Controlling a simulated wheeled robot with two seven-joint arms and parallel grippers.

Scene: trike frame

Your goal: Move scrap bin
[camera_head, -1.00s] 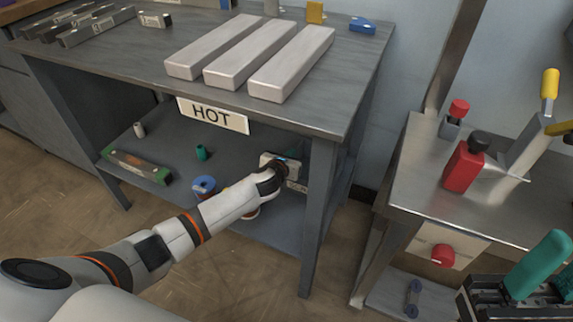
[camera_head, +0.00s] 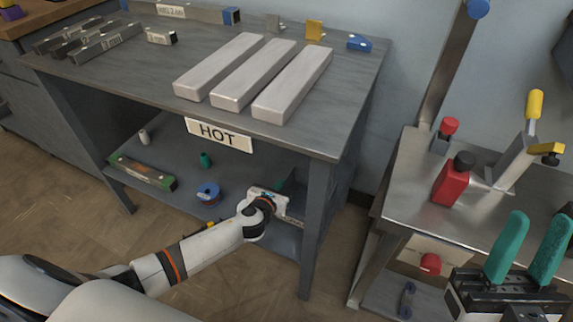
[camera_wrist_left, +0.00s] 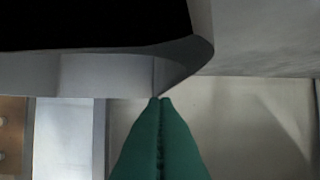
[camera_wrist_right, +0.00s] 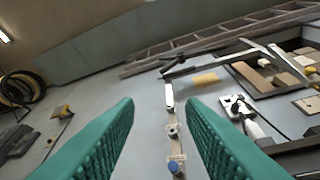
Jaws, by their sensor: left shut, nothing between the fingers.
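My left gripper (camera_head: 289,179) reaches under the table, and its teal fingers are partly hidden behind its white body. In the left wrist view the fingers (camera_wrist_left: 160,98) are shut and empty. Their tips are close to the corner of a grey rim with a dark space above it; I cannot tell whether this is the scrap bin or whether they touch. In the head view a small pale label (camera_head: 293,221) shows just below the gripper, too small to read. No scrap bin is clearly identifiable. My right gripper (camera_head: 540,218) is open and empty at the lower right.
The grey table (camera_head: 130,66) has a HOT sign (camera_head: 219,135) and pale bars on top. Its legs and upper edge surround the left gripper. A blue spool (camera_head: 207,194) and a green-ended box (camera_head: 143,173) lie on the lower shelf. A metal cart (camera_head: 425,185) stands at right.

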